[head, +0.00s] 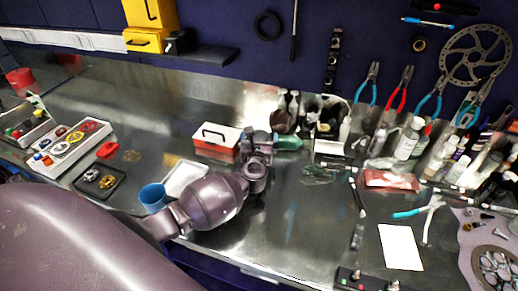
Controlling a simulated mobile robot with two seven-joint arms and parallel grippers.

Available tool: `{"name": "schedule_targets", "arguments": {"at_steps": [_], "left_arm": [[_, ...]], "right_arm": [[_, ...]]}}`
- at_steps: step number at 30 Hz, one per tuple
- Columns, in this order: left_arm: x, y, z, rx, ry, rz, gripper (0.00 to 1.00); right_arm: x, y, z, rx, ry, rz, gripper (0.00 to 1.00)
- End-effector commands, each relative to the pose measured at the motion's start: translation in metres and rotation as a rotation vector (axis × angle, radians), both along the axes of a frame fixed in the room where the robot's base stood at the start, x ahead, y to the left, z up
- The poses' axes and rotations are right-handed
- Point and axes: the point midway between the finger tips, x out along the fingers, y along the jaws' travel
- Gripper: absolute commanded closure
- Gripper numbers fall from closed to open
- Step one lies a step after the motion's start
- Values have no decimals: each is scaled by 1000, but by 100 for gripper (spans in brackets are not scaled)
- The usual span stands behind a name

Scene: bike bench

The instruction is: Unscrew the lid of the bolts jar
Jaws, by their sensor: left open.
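My left arm comes in from the lower left, and its gripper (259,146) is over the middle of the metal bench. It is open, though its fingers are small and dark here. It is just right of a red and white box (217,139) and left of a green item (289,142) lying on the bench. I cannot pick out the bolts jar or its lid for certain; it may be hidden by my gripper or among the small containers behind it. My right gripper is not in view.
A blue cup (153,196) and a white tray (185,178) are beside my left wrist. Several bottles (408,138) crowd the right, below hanging pliers (368,84). A white sheet (401,247) lies at front right. The back left of the bench (150,105) is clear.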

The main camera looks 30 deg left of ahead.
Motion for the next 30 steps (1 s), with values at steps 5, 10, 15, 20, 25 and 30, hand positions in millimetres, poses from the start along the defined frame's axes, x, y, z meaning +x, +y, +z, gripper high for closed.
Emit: {"name": "schedule_targets", "arguments": {"at_steps": [5,10,15,20,25,30], "left_arm": [[0,0,0,0,0,0,17],[0,0,0,0,0,0,43],[0,0,0,0,-1,0,61],[0,0,1,0,-1,0,61],[0,-1,13,-2,-3,1,61],[0,-1,45,-3,-6,0,61]], "right_arm": [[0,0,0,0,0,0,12],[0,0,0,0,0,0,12],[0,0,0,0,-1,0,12],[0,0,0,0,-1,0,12],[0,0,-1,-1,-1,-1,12],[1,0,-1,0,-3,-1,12]]}}
